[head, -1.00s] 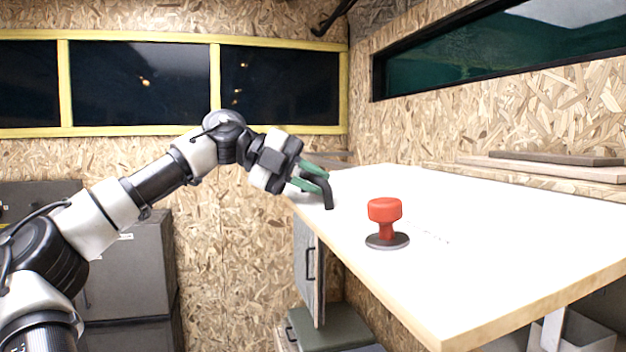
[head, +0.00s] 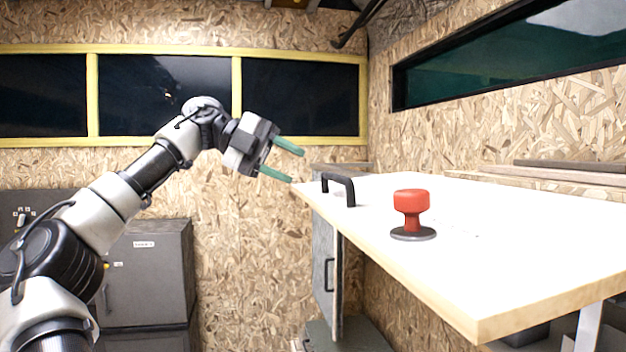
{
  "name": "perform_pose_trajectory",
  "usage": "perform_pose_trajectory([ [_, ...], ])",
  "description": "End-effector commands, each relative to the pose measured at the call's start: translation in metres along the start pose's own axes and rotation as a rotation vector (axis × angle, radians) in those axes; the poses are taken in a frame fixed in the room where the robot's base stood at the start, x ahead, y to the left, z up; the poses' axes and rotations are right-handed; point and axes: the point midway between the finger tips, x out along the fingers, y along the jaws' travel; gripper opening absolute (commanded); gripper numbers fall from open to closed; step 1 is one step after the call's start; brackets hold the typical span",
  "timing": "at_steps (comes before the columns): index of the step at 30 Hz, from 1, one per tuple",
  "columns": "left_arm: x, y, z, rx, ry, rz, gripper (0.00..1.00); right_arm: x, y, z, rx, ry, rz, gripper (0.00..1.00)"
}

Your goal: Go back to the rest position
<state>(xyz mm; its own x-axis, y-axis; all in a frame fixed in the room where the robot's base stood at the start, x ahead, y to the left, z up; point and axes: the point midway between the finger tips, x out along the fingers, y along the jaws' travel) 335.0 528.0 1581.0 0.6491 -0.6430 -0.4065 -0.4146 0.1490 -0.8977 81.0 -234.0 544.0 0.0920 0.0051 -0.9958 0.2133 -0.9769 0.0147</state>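My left gripper (head: 291,164) is in the head view, left of the table's far left corner. Its two green fingers are spread apart with nothing between them. A black handle (head: 343,184) stands on the white table top near that corner, just right of and below the fingers, apart from them. My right gripper is not in view.
A red mushroom-shaped knob (head: 411,207) on a dark round base stands on the white table (head: 520,230). Grey cabinets (head: 148,270) stand at the left under yellow-framed windows. Planks (head: 570,172) lie along the right wall. A grey cabinet door (head: 325,265) hangs below the table.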

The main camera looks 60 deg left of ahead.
Motion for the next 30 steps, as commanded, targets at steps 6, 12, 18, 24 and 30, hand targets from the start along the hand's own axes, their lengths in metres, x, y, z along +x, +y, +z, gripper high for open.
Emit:
perform_pose_trajectory([
  [6, -0.017, 0.0, 0.0, 0.0, -0.001, 0.001, 0.39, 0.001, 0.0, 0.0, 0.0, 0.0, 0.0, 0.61],
  [12, -0.018, 0.0, 0.0, 0.001, 0.0, 0.002, 0.39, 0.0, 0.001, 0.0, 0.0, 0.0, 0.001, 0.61],
  [18, -0.017, 0.0, 0.0, 0.001, 0.0, 0.001, 0.39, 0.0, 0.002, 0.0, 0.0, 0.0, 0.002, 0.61],
  [24, -0.017, 0.0, 0.0, 0.001, 0.0, 0.001, 0.39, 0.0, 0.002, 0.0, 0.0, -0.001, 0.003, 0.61],
  [30, -0.017, 0.0, 0.0, 0.001, 0.0, 0.001, 0.39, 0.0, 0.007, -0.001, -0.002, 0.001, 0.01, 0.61],
])
